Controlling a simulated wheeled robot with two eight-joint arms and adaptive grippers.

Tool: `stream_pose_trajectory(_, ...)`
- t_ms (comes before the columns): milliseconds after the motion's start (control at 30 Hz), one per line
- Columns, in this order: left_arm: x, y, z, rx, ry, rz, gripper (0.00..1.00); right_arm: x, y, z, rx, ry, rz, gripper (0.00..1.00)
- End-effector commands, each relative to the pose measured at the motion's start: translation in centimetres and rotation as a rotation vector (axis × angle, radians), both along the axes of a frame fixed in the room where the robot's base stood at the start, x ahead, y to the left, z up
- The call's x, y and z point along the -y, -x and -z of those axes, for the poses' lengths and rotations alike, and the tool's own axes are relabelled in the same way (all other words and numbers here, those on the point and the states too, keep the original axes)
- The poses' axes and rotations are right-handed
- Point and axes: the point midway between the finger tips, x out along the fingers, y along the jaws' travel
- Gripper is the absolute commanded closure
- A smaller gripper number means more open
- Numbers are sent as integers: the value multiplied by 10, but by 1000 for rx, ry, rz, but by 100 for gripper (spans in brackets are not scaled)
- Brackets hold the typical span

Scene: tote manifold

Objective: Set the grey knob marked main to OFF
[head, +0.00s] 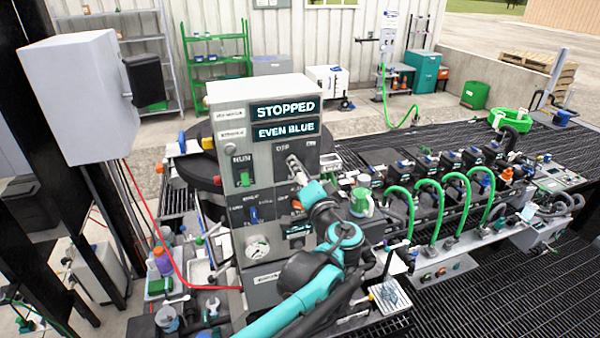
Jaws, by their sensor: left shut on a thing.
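The control box (221,150) stands in the middle of the head view, with displays reading STOPPED (286,110) and EVEN BLUE (286,130). My left gripper (294,167) is at the right half of its front face, just below a small label that seems to read OFF. It is shut on what appears to be the grey knob, which the fingers mostly hide. I cannot read the knob's pointer or the word main. My right gripper is not in view.
Green hoses (430,183) arch over the bench at right. A red cable (180,275) runs at left.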

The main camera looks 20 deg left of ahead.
Motion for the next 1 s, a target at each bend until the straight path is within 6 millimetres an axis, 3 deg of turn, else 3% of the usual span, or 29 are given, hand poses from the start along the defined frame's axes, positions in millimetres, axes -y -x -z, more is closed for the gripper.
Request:
stream_pose_trajectory(600,0,0,2,24,41,-1,90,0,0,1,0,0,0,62)
stream_pose_trajectory(633,0,0,2,24,41,-1,58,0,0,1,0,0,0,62)
stream_pose_trajectory(700,0,0,2,24,40,-1,40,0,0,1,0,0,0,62)
stream_pose_trajectory(1000,0,1,1,23,37,0,40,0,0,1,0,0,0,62)
